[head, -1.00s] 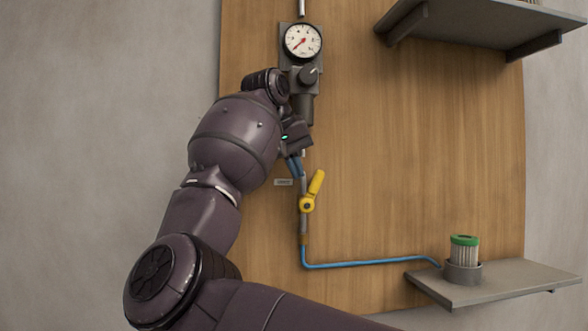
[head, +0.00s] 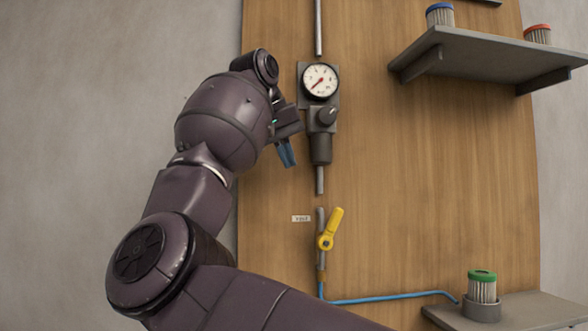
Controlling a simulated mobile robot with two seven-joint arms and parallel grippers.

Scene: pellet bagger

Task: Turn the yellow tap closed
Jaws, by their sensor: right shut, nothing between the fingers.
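The yellow tap (head: 331,228) sits on a vertical grey pipe on the wooden panel. Its handle points up and slightly right, tilted off the line of the pipe. My right gripper (head: 287,154) is up and to the left of the tap, clear of it, beside the regulator. Its blue fingers point down and are shut with nothing between them. My left gripper is not in view.
A pressure gauge (head: 320,81) and a regulator with a black knob (head: 327,116) are above the tap. A small label (head: 301,218) is left of it. A blue hose (head: 390,298) runs to a green-topped filter (head: 482,291). An upper shelf (head: 480,52) holds blue-topped and red-topped filters.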

